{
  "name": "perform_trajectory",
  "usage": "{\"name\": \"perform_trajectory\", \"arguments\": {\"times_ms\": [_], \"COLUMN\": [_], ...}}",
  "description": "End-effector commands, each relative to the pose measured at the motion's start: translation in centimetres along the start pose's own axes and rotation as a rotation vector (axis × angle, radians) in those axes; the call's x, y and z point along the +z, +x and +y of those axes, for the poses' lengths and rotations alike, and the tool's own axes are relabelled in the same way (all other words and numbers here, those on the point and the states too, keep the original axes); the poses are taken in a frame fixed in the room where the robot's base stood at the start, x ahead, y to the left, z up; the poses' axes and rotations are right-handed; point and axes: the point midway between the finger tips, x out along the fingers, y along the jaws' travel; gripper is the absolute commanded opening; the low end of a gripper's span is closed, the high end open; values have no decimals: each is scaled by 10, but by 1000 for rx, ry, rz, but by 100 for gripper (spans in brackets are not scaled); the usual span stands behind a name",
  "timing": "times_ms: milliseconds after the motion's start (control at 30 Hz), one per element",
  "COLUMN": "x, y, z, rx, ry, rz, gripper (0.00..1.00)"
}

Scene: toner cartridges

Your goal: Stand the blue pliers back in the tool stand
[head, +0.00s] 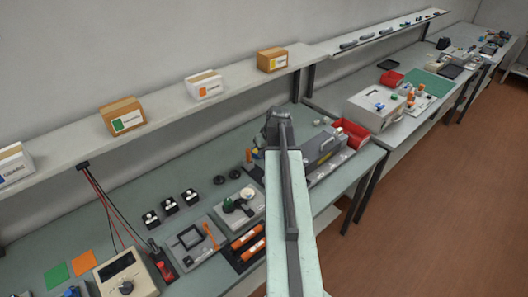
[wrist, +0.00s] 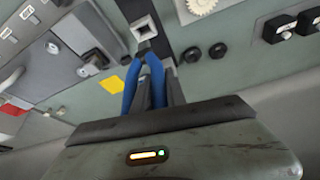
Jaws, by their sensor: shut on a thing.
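The blue pliers (wrist: 131,84) are in the wrist view, with their two blue handles towards me and their dark head pointing away. My gripper (wrist: 158,88) is shut on them, its dark fingers at the handles. The tool stand (wrist: 145,22) shows as a pale square frame around a dark opening, just beyond the pliers' head. The head overlaps the near edge of that opening in this view; I cannot tell whether it is inside. In the head view my arm hides the pliers, and my gripper's fingers cannot be made out.
A yellow square (wrist: 112,84) and dark round parts (wrist: 217,50) lie near the stand. In the head view a grey machine (head: 322,146) and a red bin (head: 350,134) stand right of my arm. Orange cartridges (head: 248,243) lie left of it. A shelf (head: 165,114) runs above the bench.

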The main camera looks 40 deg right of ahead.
Motion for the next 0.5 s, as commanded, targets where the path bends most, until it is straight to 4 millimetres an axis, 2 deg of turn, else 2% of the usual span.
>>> {"name": "perform_trajectory", "arguments": {"times_ms": [33, 200, 500], "x": [5, 10, 11], "y": [12, 26, 26], "z": [0, 0, -1], "rx": [0, 0, 0], "ry": [0, 0, -1], "rz": [0, 0, 0], "gripper": [0, 0, 0]}}
